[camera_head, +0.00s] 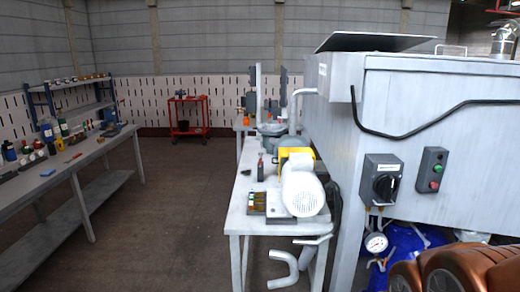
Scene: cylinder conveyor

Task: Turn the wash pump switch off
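A small pale label sits above the knob. Its lettering is too small to read, and I cannot tell the knob's position for sure. To its right is a dark button box (431,170) with a green button above a red one. My gripper is not in view. Copper-brown rounded parts at the lower right corner look like my own arm, below and right of the two boxes.
A white motor (303,190) with a yellow part stands on a narrow table (247,225) left of the cabinet. A pressure gauge (376,243) hangs below the knob. A long workbench (100,150) lines the left. A red cart (189,115) stands behind. The floor between is clear.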

